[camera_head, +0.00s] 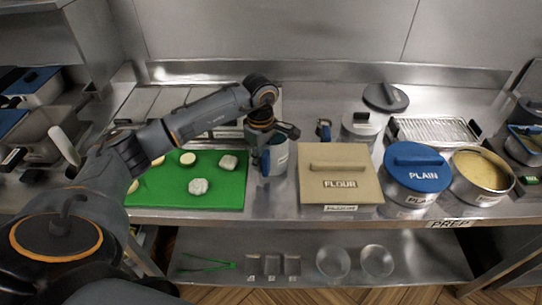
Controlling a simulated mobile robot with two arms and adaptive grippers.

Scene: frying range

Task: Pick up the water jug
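The water jug (279,158) stands upright on the steel counter, between the green board and the flour box. It looks grey-blue, with a blue handle (265,163) on its left side facing me. My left gripper (271,143) reaches in from the left and hangs over the jug's top and handle. Its fingers are spread, one over the jug's rim at the right and one beside the handle at the left. The gripper hides part of the jug's top, and I cannot tell whether a finger touches it. My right gripper is out of view.
A green board (225,196) with pale pieces lies left of the jug. The tan FLOUR box (340,190) stands close on its right, then the blue-lidded PLAIN tub (416,178) and a round pan (466,190). A wire rack (435,130) lies behind. Bowls and tongs are on the lower shelf.

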